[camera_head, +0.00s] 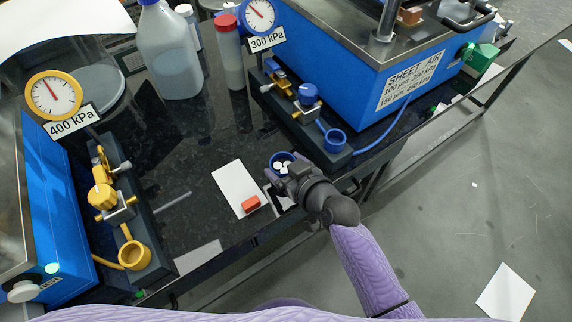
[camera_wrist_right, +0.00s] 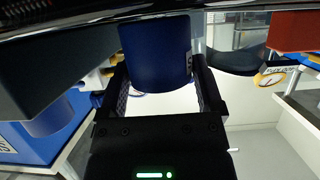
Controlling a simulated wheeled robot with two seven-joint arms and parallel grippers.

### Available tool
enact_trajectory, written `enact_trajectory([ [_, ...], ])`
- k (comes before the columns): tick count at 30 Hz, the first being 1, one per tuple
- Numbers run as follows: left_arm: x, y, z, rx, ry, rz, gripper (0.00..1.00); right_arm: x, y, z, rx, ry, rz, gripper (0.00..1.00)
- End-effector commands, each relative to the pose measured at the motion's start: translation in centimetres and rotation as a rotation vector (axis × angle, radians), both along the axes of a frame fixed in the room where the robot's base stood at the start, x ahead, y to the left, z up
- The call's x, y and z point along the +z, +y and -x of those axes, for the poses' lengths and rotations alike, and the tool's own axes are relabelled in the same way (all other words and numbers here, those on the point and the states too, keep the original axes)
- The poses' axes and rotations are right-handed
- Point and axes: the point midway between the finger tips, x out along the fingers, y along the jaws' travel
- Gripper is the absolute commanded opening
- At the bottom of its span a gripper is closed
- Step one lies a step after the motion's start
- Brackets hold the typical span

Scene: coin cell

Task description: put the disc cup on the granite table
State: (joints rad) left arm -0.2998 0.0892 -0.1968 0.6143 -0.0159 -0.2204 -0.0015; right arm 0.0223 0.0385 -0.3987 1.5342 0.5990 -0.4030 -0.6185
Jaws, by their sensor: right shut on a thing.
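My right gripper (camera_head: 283,178) is shut on the cup, which shows between both fingers in the right wrist view (camera_wrist_right: 157,55). The cup looks upright. I cannot tell whether its base touches the table. My left gripper is not in view.
A white card (camera_head: 235,188) and an orange block (camera_head: 251,203) lie just left of the gripper. The blue machine with its valve block (camera_head: 300,120) stands at the right, the yellow-valve block (camera_head: 125,215) at the left. Bottles (camera_head: 172,60) stand behind.

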Motion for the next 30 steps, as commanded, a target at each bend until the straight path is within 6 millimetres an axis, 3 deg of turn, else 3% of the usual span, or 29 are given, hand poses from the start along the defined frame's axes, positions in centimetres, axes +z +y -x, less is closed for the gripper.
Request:
enact_trajectory([
  [2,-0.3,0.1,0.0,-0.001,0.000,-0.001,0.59,-0.4,0.0,0.0,0.000,-0.001,0.001,0.28],
  [3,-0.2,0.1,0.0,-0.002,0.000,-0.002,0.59,-0.2,0.0,0.0,0.000,-0.001,0.001,0.93],
  [4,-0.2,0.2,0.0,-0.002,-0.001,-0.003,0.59,-0.2,0.0,0.0,0.000,-0.001,0.001,0.99],
  [14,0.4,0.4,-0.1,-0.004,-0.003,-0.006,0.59,0.4,-0.3,0.4,0.000,0.002,0.001,1.00],
  [24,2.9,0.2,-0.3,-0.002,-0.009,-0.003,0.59,3.6,-4.7,6.4,0.002,0.002,0.003,1.00],
  [30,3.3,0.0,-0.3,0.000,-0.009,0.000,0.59,4.6,-6.3,8.7,0.002,0.002,0.001,1.00],
])
